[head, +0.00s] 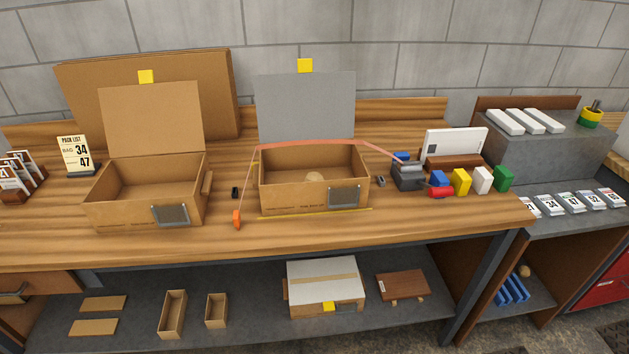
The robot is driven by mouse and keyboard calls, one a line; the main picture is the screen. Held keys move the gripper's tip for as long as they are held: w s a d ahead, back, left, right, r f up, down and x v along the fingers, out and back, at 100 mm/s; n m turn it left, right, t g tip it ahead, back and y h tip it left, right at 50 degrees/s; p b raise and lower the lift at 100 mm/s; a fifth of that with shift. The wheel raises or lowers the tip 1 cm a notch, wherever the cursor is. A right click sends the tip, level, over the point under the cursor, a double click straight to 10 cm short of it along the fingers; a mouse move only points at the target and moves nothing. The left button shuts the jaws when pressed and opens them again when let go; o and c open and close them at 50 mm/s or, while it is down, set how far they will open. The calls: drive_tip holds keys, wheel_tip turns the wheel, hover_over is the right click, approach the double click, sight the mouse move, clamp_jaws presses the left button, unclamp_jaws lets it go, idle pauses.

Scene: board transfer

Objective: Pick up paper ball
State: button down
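My gripper is not in view.
The middle box has a raised grey lid (305,105), and a pinkish band (310,143) stretches across its top. A left open box (147,205), a black dispenser-like object (407,176) and coloured blocks (461,181) stand on the wooden bench (330,232). The front strip is mostly clear.

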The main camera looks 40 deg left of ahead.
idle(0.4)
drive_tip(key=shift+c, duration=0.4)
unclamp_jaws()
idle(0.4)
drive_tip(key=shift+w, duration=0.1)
